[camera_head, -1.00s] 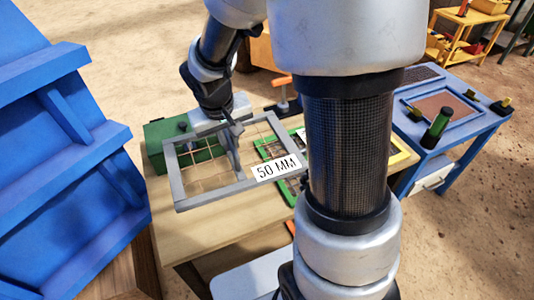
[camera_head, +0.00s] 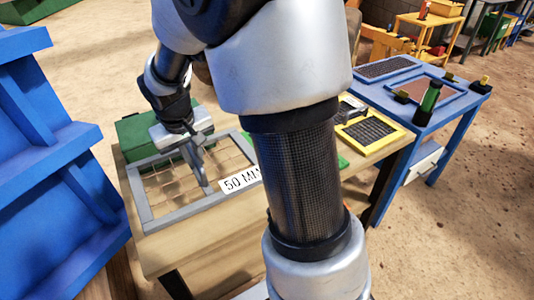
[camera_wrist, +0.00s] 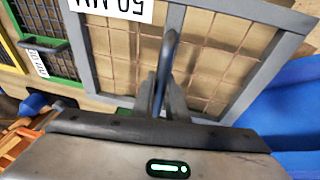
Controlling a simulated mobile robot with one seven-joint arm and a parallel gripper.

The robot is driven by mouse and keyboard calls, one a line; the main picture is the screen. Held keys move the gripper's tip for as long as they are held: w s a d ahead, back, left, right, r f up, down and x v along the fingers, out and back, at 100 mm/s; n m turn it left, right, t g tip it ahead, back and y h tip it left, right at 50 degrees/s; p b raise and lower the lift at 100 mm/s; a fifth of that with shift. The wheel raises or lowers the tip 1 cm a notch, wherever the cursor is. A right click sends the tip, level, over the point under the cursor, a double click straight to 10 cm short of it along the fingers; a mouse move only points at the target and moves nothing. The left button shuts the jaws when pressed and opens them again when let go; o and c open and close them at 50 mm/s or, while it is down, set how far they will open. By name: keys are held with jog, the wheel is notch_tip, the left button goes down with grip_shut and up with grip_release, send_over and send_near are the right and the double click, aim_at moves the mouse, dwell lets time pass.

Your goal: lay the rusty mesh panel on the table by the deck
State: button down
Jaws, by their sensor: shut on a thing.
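The mesh panel has a grey frame, thin rusty-brown wires and a white 50 MM label (camera_head: 240,181). Its frame (camera_head: 180,214) is over the left part of the wooden table (camera_head: 210,243), partly behind my arm. I cannot tell whether it touches the tabletop. My gripper (camera_head: 202,172) is shut on the panel's raised grey handle. In the wrist view my gripper (camera_wrist: 157,95) holds this handle, with the panel frame (camera_wrist: 262,72) spread behind it. The blue deck stand (camera_head: 420,118), holding mesh panels, is right of the table.
A green box (camera_head: 135,132) is behind the panel. A yellow-framed mesh panel (camera_head: 398,136) lies at the table's right end. A large blue structure (camera_head: 40,150) rises close on the left.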

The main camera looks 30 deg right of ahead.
jog(key=shift+w+f+b, duration=0.25)
jog(key=shift+f+b, duration=0.1)
jog(key=shift+f, duration=0.35)
jog(key=shift+f+b, duration=1.35)
jog(key=shift+f, duration=3.45)
jog(key=shift+f, duration=0.25)
jog(key=c, duration=1.8)
grip_release()
jog(key=shift+o, duration=0.2)
